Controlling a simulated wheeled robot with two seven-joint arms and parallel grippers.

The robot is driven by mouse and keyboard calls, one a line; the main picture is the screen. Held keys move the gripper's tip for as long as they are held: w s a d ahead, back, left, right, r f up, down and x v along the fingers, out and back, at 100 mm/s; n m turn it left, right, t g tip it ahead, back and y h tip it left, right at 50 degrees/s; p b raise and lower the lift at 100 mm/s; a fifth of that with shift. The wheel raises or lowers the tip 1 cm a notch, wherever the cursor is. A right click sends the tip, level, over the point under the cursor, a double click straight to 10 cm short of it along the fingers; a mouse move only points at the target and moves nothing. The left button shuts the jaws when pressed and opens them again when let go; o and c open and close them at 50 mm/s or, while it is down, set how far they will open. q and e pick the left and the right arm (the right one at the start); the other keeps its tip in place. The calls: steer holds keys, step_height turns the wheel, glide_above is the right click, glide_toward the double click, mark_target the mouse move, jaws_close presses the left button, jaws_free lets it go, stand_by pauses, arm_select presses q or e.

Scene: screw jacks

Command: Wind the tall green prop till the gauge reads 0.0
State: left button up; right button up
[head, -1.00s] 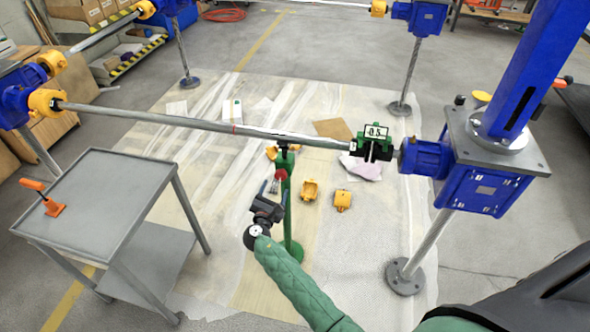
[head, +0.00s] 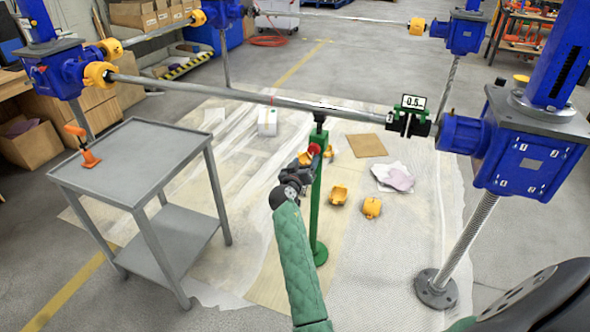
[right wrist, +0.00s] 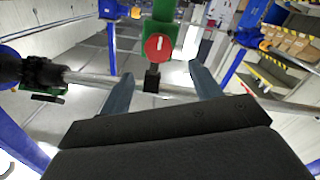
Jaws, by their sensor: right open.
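The tall green prop (head: 317,205) stands upright on a round green foot, its dark top under the long grey shaft (head: 260,98). A red knob (head: 314,149) sits high on it; in the right wrist view the knob (right wrist: 158,47) shows a white mark. The gauge (head: 413,102) on the shaft's right part reads 0.5. My right gripper (head: 304,164) is beside the prop just below the knob. In the right wrist view its two fingers (right wrist: 160,88) are open and apart, with the knob between and beyond them. Contact cannot be told. My left gripper is not in view.
A grey cart (head: 140,165) with an orange clamp (head: 82,146) stands left. A blue gearbox (head: 525,150) on a post stands right. Yellow coupling halves (head: 371,208) and a brown sheet (head: 366,145) lie on the floor sheeting.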

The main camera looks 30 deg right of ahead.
mark_target(313, 150)
steer(key=w+d+m, duration=0.1)
steer(key=w+d, duration=0.1)
steer(key=w+d+m, duration=0.1)
steer(key=w+d, duration=0.1)
steer(key=d, duration=0.1)
steer(key=shift+f+p, duration=0.15)
steer(key=shift+p, duration=0.15)
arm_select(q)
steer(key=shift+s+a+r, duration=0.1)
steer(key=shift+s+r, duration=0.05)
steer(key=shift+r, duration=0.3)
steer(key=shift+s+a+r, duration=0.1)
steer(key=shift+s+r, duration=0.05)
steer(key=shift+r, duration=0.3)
arm_select(e)
steer(key=shift+w+d, duration=0.35)
